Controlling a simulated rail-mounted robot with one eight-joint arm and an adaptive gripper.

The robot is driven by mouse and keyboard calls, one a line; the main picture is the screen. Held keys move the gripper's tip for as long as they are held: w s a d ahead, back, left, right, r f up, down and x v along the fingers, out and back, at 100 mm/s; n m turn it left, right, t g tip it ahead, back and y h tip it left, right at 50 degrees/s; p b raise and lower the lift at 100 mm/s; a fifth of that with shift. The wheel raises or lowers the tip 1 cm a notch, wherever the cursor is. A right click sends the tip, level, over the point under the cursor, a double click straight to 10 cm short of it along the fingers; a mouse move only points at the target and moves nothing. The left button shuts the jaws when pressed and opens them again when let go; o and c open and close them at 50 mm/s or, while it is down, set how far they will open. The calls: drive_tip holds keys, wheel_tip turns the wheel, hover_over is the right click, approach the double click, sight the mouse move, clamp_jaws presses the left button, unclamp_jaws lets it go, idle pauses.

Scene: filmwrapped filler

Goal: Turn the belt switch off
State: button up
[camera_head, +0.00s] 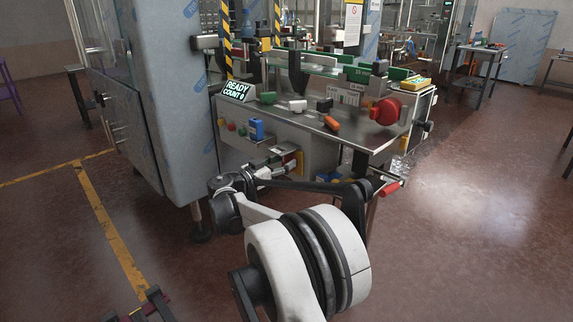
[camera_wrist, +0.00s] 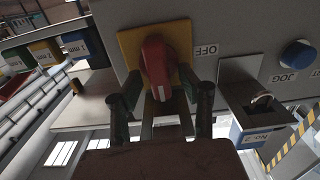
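The belt switch (camera_wrist: 157,62) is a red rotary handle on a yellow plate (camera_wrist: 186,40) in the wrist view. Its handle points down in the picture, with a white mark near its lower end. An OFF label (camera_wrist: 206,50) is to the right of the plate. My gripper (camera_wrist: 162,90) is open, with one dark finger on each side of the handle's lower end. I see gaps between the fingers and the handle; whether the fingertips touch it is unclear. In the head view my gripper (camera_head: 278,168) is at the machine's front panel, and the arm hides part of the switch area.
In the head view, a display (camera_head: 236,91) reads READY, COUNT 0. A grey cabinet (camera_head: 165,90) stands left; the floor is open at right.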

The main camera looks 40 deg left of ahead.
drive_tip(key=shift+w, duration=0.7)
drive_tip(key=shift+c, duration=0.5)
clamp_jaws()
